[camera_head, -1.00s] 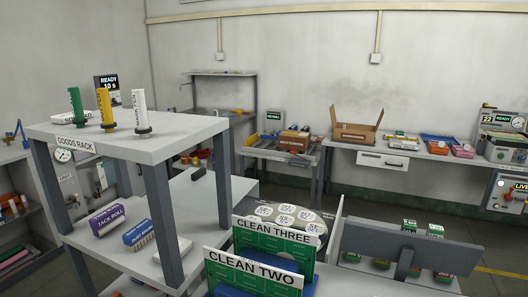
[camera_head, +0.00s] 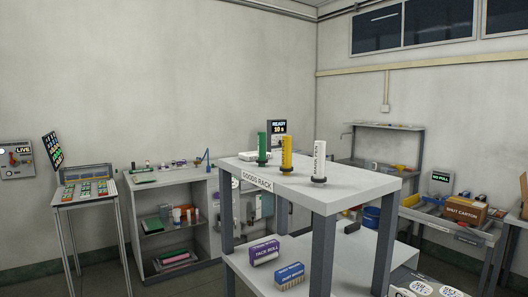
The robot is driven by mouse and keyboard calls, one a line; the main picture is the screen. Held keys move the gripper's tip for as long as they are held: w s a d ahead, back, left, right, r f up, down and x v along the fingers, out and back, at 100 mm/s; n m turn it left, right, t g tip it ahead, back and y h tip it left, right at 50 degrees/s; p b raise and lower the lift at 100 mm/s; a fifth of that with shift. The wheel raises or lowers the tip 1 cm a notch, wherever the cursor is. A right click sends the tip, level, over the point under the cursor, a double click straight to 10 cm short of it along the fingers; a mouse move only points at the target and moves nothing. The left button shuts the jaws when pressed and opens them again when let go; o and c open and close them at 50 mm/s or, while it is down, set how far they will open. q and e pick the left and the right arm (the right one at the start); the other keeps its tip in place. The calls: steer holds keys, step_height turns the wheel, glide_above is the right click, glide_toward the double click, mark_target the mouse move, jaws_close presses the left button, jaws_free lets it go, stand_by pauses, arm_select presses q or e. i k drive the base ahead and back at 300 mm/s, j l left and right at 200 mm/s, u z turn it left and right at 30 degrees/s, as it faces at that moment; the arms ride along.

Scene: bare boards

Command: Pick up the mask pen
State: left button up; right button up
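The mask pen (camera_head: 319,158) appears to be the white upright cylinder with dark vertical lettering, which is small and hard to read. It stands in a dark round base on the top shelf of the goods rack (camera_head: 355,187), near the front right of the group. A yellow pen (camera_head: 286,154) and a green pen (camera_head: 262,148) stand upright to its left, also in dark bases. Neither of my grippers is in view.
A control desk (camera_head: 85,192) and a grey shelf unit (camera_head: 145,210) stand at left. A carton bench (camera_head: 450,222) is at right.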

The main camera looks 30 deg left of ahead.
mark_target(262, 160)
steer(key=z, duration=1.25)
steer(key=u, duration=2.3)
steer(key=i+j+z, duration=0.3)
steer(key=i+j, duration=0.4)
steer(key=j, duration=0.15)
